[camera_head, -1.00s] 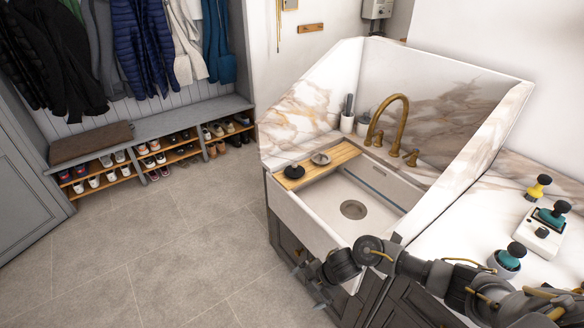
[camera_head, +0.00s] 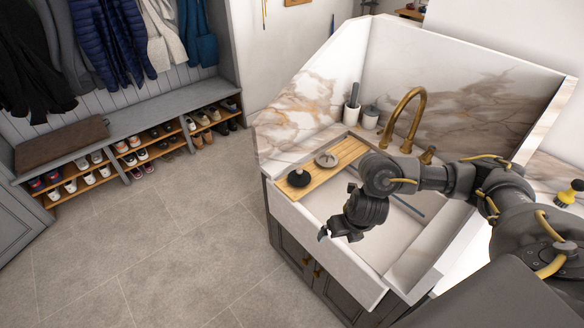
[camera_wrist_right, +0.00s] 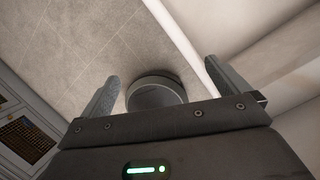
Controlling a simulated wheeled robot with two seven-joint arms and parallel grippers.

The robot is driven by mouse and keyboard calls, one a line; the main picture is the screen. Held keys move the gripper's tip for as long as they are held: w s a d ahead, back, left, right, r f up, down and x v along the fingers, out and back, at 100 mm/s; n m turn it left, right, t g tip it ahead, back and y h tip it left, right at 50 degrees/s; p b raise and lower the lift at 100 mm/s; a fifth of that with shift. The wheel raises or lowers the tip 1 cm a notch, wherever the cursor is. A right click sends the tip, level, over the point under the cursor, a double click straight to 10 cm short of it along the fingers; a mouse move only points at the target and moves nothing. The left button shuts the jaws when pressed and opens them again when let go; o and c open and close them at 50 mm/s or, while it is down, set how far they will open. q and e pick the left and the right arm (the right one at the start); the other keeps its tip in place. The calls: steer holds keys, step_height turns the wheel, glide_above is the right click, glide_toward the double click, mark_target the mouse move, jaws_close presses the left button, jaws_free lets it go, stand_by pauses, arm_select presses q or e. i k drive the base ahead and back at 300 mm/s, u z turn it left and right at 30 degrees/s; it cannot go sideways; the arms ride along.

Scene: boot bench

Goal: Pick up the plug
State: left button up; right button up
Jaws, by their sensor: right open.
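A black round plug with a knob on top (camera_head: 298,177) sits at the front left end of the wooden board (camera_head: 319,182). A grey round piece with a small knob (camera_head: 326,159) sits behind it. My right gripper (camera_head: 338,236) hangs open above the front rim of the sink (camera_head: 334,259), in front and to the right of the plug, apart from it. In the right wrist view its two fingers (camera_wrist_right: 168,82) are spread. A dark round shape (camera_wrist_right: 155,93) shows between them; I cannot tell what it is. My left gripper is not in view.
The brass tap (camera_head: 404,115) stands behind the basin, with a white holder (camera_head: 351,114) and a lidded pot (camera_head: 371,117) to its left. My right arm covers much of the basin. A yellow-and-black knobbed item (camera_head: 569,193) stands at the far right. The floor is clear.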

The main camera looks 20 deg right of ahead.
mark_target(298, 178)
steer(key=i, duration=1)
